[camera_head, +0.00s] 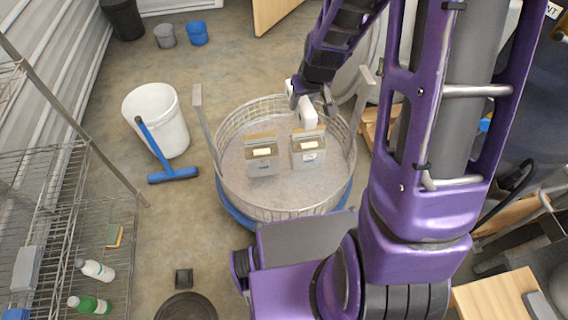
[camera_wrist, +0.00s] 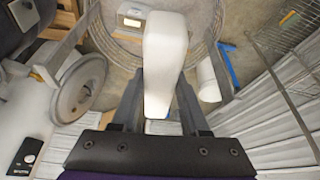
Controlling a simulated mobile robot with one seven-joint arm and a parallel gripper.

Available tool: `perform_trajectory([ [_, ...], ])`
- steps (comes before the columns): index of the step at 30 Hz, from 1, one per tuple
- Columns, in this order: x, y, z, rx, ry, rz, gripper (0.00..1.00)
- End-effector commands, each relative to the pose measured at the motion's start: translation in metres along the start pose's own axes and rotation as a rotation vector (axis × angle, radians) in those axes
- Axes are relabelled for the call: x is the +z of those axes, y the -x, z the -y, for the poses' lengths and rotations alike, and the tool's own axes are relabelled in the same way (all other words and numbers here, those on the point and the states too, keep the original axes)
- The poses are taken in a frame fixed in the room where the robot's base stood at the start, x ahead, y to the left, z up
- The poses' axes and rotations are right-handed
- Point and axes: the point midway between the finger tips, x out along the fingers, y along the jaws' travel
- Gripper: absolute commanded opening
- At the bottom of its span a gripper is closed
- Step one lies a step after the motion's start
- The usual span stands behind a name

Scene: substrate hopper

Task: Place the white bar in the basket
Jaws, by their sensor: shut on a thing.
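My gripper (camera_head: 316,98) is shut on the white bar (camera_head: 304,106) above the back right part of the basket. In the wrist view the white bar (camera_wrist: 165,50) stands out between the two fingers of my gripper (camera_wrist: 158,98). The basket (camera_head: 231,130) is a round wire basket with a flat grey floor and two upright posts. Two grey boxes, one at the middle left (camera_head: 262,158) and one at the middle right (camera_head: 308,148), stand inside it. In the wrist view the basket's wire rim (camera_wrist: 205,52) shows behind the bar. The gap between the bar and the basket floor is hard to tell.
A white bucket (camera_head: 158,118) and a blue squeegee (camera_head: 172,176) are left of the basket. A wire shelf (camera_head: 60,200) with bottles stands at the far left. A blue pail (camera_head: 197,33) and a grey pail (camera_head: 165,36) stand at the back. The basket's front floor is bare.

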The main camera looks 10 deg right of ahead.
Motion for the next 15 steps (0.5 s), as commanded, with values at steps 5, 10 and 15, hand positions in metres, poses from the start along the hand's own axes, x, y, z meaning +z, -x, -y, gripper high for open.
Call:
perform_trajectory([
  [5, 0.004, -0.052, -0.008, -0.057, 0.120, 0.004, 0.00],
  [10, 0.009, -0.102, -0.012, -0.114, 0.256, 0.003, 0.00],
  [15, 0.018, -0.153, -0.015, -0.168, 0.386, 0.002, 0.00],
])
